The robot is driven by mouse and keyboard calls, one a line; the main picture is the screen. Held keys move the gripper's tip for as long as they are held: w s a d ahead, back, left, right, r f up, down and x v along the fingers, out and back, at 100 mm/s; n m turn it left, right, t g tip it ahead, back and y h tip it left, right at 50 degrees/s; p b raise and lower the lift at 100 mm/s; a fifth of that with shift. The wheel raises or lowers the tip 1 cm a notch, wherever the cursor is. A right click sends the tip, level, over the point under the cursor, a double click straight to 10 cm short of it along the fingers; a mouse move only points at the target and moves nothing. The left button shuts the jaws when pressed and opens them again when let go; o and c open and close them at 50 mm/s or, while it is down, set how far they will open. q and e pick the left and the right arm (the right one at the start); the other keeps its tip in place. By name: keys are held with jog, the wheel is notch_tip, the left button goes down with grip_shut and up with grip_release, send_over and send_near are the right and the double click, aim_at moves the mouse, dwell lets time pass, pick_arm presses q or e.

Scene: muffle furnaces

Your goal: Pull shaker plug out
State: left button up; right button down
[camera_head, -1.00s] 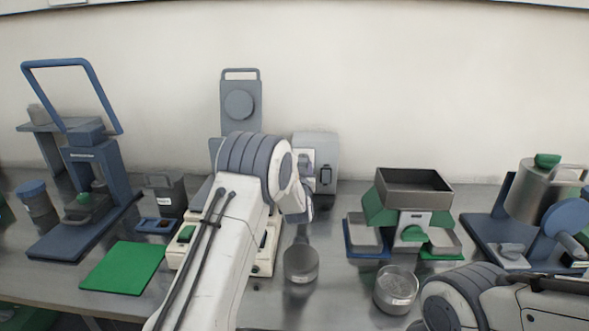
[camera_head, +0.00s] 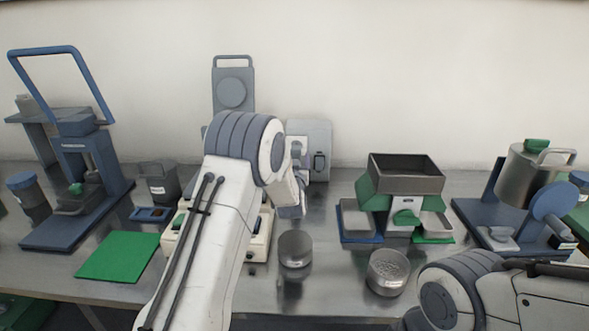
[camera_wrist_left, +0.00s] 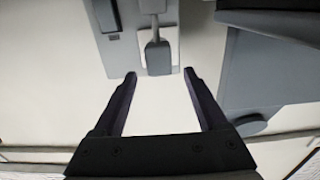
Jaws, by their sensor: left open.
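A light grey plate with a grey plug-like piece (camera_wrist_left: 157,57) shows at the top middle of the left wrist view. This looks like the shaker plug, but I cannot be sure. My left gripper (camera_wrist_left: 160,74) is open. Its two dark fingers point toward that piece, one on each side of its lower end, with a pale gap between them. In the head view my left gripper (camera_head: 297,160) is small and partly hidden by my arm, in front of a light grey wall-side box (camera_head: 322,140). My right arm shows at the lower right, its gripper out of view.
A cream device (camera_head: 258,247) lies partly behind my left arm. Round metal containers (camera_head: 296,249) and (camera_head: 388,272) stand right of it. A sieve-topped machine (camera_head: 405,180) stands further right. A green mat (camera_head: 118,257) lies left. A large grey body (camera_wrist_left: 275,70) fills the wrist view's right.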

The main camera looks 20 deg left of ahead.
pick_arm(q)
jog(key=v, duration=0.8)
jog(key=shift+b, duration=0.4)
jog(key=s+d+r+m+g+h+p, duration=0.1)
jog(key=s+d+g+h+p, duration=0.15)
jog(key=d, duration=0.35)
jog(key=s+d+r+m+g+h+p, duration=0.1)
jog(key=s+d+m+h, duration=0.15)
jog(key=d, duration=0.35)
jog(key=s+d+r+m+g+h+p, duration=0.1)
jog(key=s+d+m+g+h+p, duration=0.4)
jog(key=s+d, duration=0.65)
jog(key=s+a+r+m+g+y+p, duration=0.1)
jog(key=s+g, duration=0.3)
jog(key=s, duration=0.9)
jog(key=s+a+r+m+g+y+p, duration=0.1)
jog(key=s+g, duration=0.4)
jog(key=s, duration=0.9)
jog(key=a+r+y+p, duration=0.1)
jog(key=a+y, duration=0.1)
jog(key=shift+a+r, duration=0.2)
jog(key=shift+a, duration=0.1)
